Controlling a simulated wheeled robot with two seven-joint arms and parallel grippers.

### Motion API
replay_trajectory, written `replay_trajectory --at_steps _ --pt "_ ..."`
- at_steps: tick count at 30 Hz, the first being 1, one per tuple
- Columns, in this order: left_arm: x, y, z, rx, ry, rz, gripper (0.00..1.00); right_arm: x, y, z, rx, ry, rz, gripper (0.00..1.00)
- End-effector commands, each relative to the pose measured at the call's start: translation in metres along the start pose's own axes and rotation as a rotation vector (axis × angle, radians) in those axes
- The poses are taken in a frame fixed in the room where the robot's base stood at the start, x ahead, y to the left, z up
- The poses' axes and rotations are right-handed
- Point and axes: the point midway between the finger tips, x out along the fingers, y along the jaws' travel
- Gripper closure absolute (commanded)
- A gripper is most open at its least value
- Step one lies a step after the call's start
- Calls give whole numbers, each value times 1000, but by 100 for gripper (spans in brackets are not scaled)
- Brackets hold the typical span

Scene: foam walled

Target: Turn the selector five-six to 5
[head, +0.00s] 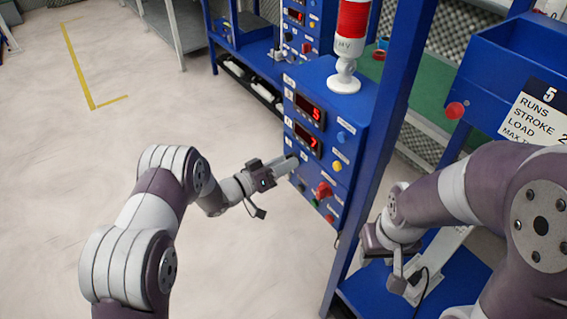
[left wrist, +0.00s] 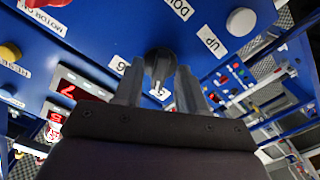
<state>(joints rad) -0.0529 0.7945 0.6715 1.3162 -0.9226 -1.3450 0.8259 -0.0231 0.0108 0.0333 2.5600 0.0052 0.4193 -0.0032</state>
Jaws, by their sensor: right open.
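The selector five-six (left wrist: 160,66) is a dark knob on the blue panel in the left wrist view. The label 6 (left wrist: 122,65) is to its left and the label 5 (left wrist: 160,93) is just below it, partly between my fingers. I cannot clearly tell which label the knob points to. My left gripper (left wrist: 160,72) has one finger on each side of the knob, apparently closed on it. In the head view my left gripper (head: 293,162) reaches the front of the blue control box (head: 343,110) and hides the selector. My right gripper (head: 392,268) is open and empty, right of the box.
The box also carries red displays (head: 310,110), a red knob (head: 323,189), a yellow button (head: 337,166) and a red-and-white signal lamp (head: 350,40) on top. A blue post (head: 395,110) stands right of the box. The floor (head: 60,170) to the left is clear.

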Motion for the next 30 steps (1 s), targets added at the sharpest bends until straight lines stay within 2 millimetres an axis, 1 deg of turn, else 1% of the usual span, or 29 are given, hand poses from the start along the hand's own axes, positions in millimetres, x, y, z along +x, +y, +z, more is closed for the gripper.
replay_trajectory --at_steps 4,7,11,15,18,21,24,30 --pt "-1 0 -1 2 1 0 60 0 0 0 0 0 0 57" --pt "-13 -1 -1 2 1 -1 60 0 0 0 0 0 0 57" --pt "-46 -2 -1 0 3 -5 60 2 0 0 0 0 0 57" --pt "-85 -1 -1 0 3 -4 60 3 0 0 0 0 0 57" --pt "-106 -1 0 -1 2 -2 60 4 0 0 0 0 0 57" --pt "-120 -1 0 0 1 -2 60 4 0 0 0 0 0 57" --pt "-126 0 0 0 1 0 60 4 0 0 0 0 0 57" --pt "-127 0 0 0 0 1 60 4 0 0 0 0 0 57"
